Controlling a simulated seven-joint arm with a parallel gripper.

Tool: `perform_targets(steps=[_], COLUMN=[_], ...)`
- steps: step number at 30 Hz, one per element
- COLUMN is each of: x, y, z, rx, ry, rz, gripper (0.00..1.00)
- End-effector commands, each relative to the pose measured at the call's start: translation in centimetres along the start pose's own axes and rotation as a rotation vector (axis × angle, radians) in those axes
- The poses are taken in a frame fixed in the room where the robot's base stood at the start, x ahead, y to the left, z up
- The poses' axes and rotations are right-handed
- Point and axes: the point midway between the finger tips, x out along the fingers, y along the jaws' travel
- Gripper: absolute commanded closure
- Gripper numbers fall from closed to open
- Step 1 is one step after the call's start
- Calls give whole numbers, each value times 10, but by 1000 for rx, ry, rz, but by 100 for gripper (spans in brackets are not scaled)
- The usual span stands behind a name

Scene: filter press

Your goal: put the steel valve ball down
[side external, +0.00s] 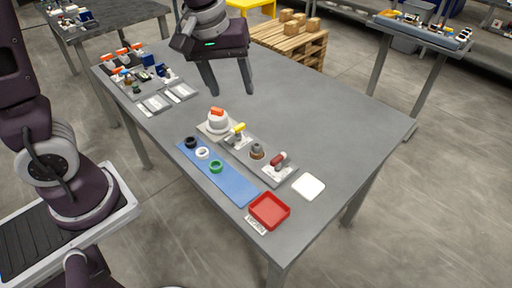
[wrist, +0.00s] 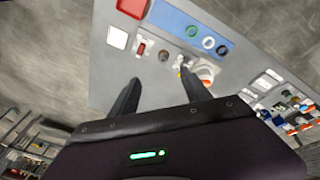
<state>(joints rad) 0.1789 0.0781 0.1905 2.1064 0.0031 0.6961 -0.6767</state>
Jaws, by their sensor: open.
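My gripper (side external: 231,92) is open and empty, high above the back part of the grey table (side external: 340,125). Its two fingers (wrist: 160,77) also show spread apart in the wrist view, with no object between them. I cannot pick out a steel valve ball for certain. A small grey and brown rounded fitting (side external: 257,151) sits on the grey fixture plate (side external: 268,171), between a yellow-handled part (side external: 238,129) and a red-handled part (side external: 279,160). It shows small and dark in the wrist view (wrist: 163,55). The gripper is well apart from all of these.
A white round part with an orange top (side external: 217,119) stands at the plate's far end. A blue mat (side external: 232,185) holds black, white and green rings. A red tray (side external: 269,210) and white square pad (side external: 308,186) lie nearer. More parts (side external: 150,80) crowd the left; the table's right is clear.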

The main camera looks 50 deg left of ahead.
Motion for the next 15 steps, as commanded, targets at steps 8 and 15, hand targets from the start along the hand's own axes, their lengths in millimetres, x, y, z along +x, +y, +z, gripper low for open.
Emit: perform_targets(steps=[8,15], x=[177,224], y=[28,22], z=[-42,-45], rx=[-390,-461], ry=[56,93], rz=[-228,-266], gripper=[44,44])
